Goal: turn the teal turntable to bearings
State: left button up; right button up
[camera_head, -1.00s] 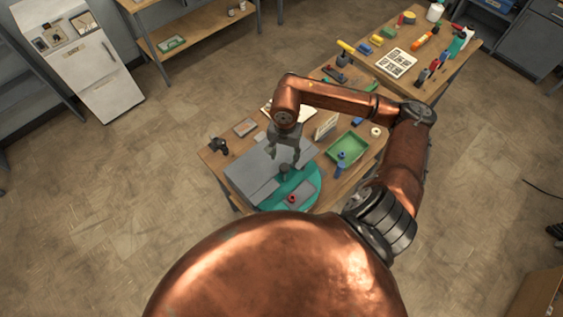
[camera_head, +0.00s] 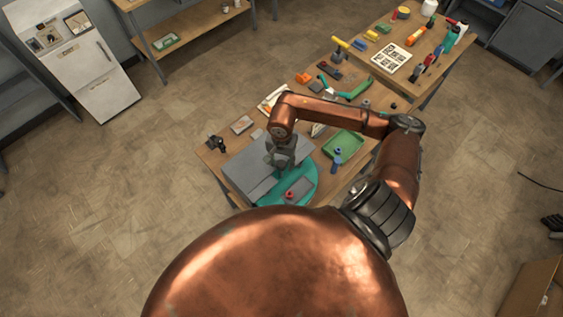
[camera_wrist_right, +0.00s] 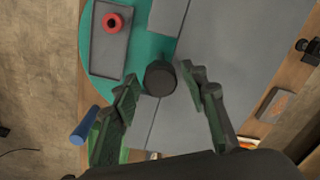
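The teal turntable (camera_head: 268,199) lies at the near end of the closer workbench, partly covered by flat grey panels (camera_head: 242,168). Its teal surface also shows in the right wrist view (camera_wrist_right: 141,45). A grey tray (camera_wrist_right: 103,52) with a red ring-shaped part (camera_wrist_right: 112,22) sits on it. A dark round knob (camera_wrist_right: 160,77) stands near the panel edges. My right gripper (camera_wrist_right: 158,84) is open, with its fingers on either side of the knob; contact is not clear. In the head view the right gripper (camera_head: 282,162) is low over the turntable. My left gripper is not in view.
A green bin (camera_head: 343,145) and a blue bottle-like part (camera_head: 337,158) stand right of the turntable. A small black device (camera_head: 217,143) is at the bench's left corner. A second bench (camera_head: 425,75) behind holds several tools and a printed sheet (camera_head: 391,59).

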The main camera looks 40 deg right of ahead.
grip_shut()
dwell(0.6)
